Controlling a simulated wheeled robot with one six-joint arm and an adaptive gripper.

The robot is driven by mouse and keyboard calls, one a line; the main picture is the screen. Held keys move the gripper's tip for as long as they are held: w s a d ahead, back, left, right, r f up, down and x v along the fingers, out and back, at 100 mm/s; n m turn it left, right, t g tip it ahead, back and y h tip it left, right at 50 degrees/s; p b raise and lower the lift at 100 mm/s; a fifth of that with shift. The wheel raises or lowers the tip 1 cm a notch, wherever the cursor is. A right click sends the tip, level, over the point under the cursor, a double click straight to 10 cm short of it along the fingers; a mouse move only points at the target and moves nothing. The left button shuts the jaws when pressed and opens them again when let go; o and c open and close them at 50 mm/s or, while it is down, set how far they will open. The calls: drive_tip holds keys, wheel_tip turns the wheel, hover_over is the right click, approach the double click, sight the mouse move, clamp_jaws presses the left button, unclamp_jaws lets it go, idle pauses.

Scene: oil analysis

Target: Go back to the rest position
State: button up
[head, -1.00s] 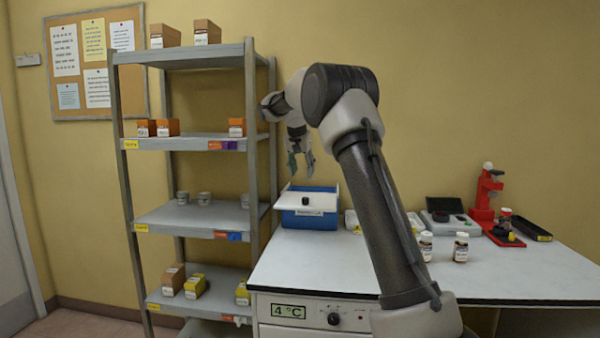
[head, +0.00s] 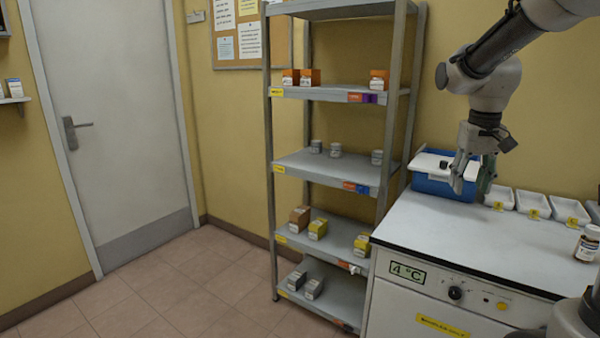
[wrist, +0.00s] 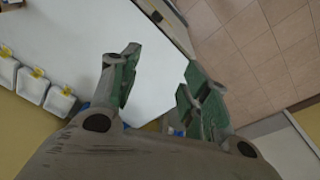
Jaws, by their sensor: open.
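My gripper (head: 470,173) hangs from my arm at the right of the head view, fingers pointing down, above the white worktop (head: 450,236) and in front of the blue box. In the wrist view my gripper (wrist: 160,85) shows its two green-padded fingers spread apart with nothing between them. The white worktop (wrist: 60,45) lies below the fingers, with its edge and the tiled floor to the right.
A blue box (head: 440,188) with a white lid stands at the worktop's back left, beside several white trays (head: 533,203). A brown bottle (head: 588,243) stands at the right. A grey shelf (head: 325,160) holds boxes and jars. Floor (head: 190,295) is clear toward the door (head: 115,130).

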drive_tip(key=s+a+n+t, duration=0.1)
drive_tip(key=s+a+t, duration=0.2)
drive_tip(key=s, duration=1.9)
drive_tip(key=shift+a+y, duration=0.2)
drive_tip(key=shift+y, duration=0.2)
drive_tip(key=shift+r, duration=0.1)
drive_tip(key=shift+c, duration=0.4)
